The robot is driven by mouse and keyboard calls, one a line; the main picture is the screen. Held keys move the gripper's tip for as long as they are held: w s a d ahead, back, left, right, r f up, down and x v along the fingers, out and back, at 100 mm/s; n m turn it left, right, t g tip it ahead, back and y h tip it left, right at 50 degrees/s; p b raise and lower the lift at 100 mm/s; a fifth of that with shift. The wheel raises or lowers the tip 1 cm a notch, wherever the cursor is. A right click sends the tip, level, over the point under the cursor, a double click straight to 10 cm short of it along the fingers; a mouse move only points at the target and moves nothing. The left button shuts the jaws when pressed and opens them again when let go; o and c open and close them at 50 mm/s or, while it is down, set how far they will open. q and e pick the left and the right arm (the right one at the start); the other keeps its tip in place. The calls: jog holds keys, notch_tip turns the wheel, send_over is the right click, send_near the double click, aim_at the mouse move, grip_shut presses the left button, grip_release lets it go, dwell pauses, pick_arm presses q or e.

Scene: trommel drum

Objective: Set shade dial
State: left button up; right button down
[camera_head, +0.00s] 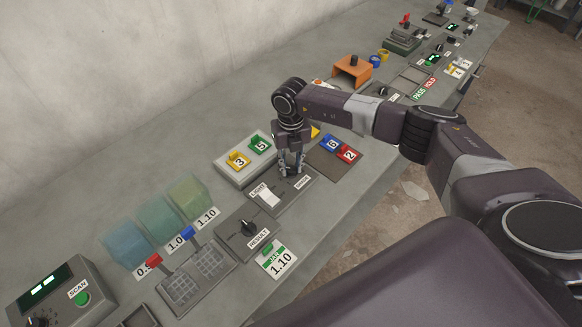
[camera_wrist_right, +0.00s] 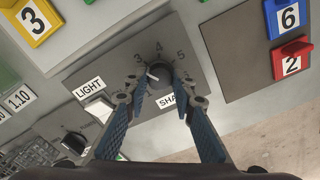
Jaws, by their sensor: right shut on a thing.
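The shade dial (camera_wrist_right: 160,73) is a dark round knob on a grey plate. The wrist view shows the numbers 3, 4 and 5 above it. A white mark shows on the knob's left side, on the side of the 3; its exact setting is hard to tell. My right gripper (camera_head: 290,170) is down at the plate. In the wrist view its fingertips (camera_wrist_right: 160,88) are on either side of the knob, shut on it. The fingers partly cover the SHADE label (camera_wrist_right: 168,100). My left gripper is not in view.
A white LIGHT switch (camera_head: 268,197) sits left of the dial. A RESULT knob (camera_head: 247,228) is nearer. Yellow 3 (camera_head: 238,160) and green 5 (camera_head: 260,144) tags lie behind, blue 6 (camera_head: 331,144) and red 2 (camera_head: 348,153) tags to the right.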

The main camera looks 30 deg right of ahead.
aim_at(291, 168)
jog(key=n+b, duration=0.4)
jog(key=n, duration=0.1)
jog(key=shift+f, duration=0.2)
jog(key=n+b, duration=0.4)
jog(key=shift+n, duration=0.4)
jog(key=n+b, duration=0.3)
jog(key=n, duration=0.1)
jog(key=shift+w+n, duration=0.1)
jog(key=shift+n, duration=0.2)
jog(key=shift+r+n+b, duration=0.15)
jog(key=shift+n+b, duration=0.55)
jog(key=shift+n, duration=0.25)
jog(key=shift+r+n+b, duration=0.1)
jog(key=shift+n+b, duration=0.55)
jog(key=shift+n, duration=0.3)
jog(key=c, duration=1.6)
grip_release()
notch_tip(291, 168, up, 12)
